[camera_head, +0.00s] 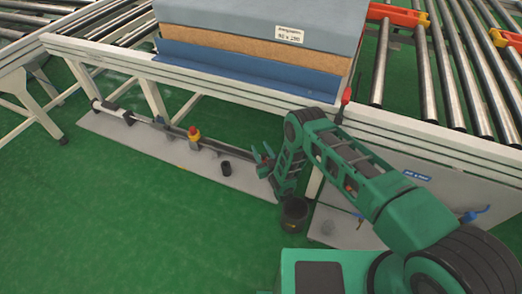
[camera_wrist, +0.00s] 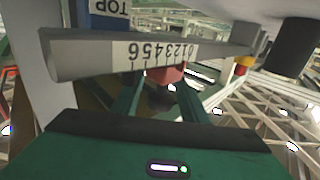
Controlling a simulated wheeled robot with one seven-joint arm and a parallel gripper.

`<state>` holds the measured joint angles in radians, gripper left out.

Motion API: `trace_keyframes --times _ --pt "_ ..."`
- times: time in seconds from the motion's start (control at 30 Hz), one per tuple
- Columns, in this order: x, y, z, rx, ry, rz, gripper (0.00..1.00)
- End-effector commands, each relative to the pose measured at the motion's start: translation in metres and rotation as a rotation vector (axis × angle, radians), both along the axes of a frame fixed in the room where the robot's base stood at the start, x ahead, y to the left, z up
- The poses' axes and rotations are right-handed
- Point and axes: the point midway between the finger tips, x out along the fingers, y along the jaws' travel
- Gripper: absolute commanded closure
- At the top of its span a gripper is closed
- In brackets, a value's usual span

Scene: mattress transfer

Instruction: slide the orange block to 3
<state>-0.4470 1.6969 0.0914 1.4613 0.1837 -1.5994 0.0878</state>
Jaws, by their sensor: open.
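A red-orange block (camera_wrist: 165,74) shows in the wrist view against the underside of a grey bar (camera_wrist: 85,58). The bar carries a white number scale (camera_wrist: 160,51), seen upside down, with 6 at left and 0 at right. The block lies under the middle numbers; I cannot tell its exact reading. My gripper (camera_wrist: 161,86) is open, with one green finger on each side of the block. Contact cannot be told. In the head view my gripper (camera_head: 264,157) is low at the rail (camera_head: 160,127) beside the conveyor, and the block there is hidden or too small to tell.
A red and yellow knob (camera_head: 193,133) stands on the rail to the left of my gripper. A black cup-like piece (camera_head: 227,168) is on the grey base strip. A mattress (camera_head: 270,50) lies on the conveyor above. Green floor (camera_head: 110,220) is clear at left.

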Motion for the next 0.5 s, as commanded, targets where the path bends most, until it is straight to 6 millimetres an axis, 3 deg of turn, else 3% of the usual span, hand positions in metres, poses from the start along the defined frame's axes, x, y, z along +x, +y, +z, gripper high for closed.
trace_keyframes --times 0.03,0.2,0.37,0.5 --pt "0.000 0.000 0.000 0.000 0.000 0.000 0.62" --pt "0.000 0.000 0.000 0.000 0.000 0.000 1.00" --pt "-0.001 -0.003 0.000 -0.001 0.000 0.000 1.00" --pt "-0.003 -0.018 0.000 -0.002 0.000 -0.001 1.00"
